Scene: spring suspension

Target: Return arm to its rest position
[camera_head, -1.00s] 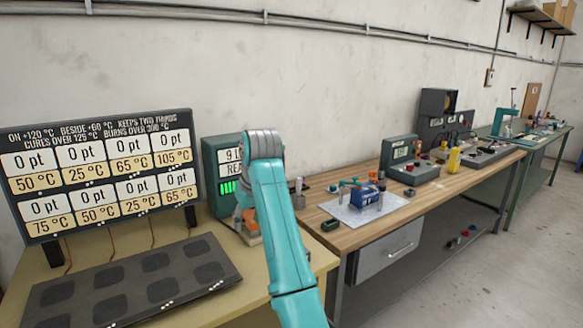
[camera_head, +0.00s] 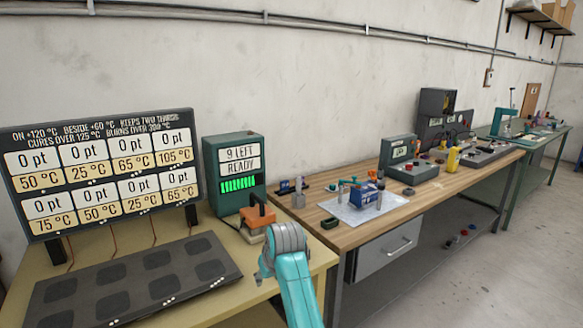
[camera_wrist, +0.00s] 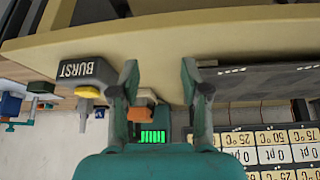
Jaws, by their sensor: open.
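My teal arm (camera_head: 292,285) rises from the bottom of the head view, with its grey joint low in front of the yellow bench (camera_head: 225,310). My gripper (camera_wrist: 163,82) shows upside down in the wrist view. Its two teal fingers are well apart, with nothing between them in their grip. The bench edge, the orange-handled tool (camera_wrist: 141,113) and the green-lit screen lie beyond the fingers. In the head view, my gripper itself cannot be made out.
The orange-handled tool (camera_head: 258,217) stands by the green readout box (camera_head: 234,170). A dark pad plate (camera_head: 135,280) lies before the temperature board (camera_head: 98,172). A grey box marked BURST (camera_wrist: 88,72) is near the fingers. The wooden bench (camera_head: 410,205) carries several devices.

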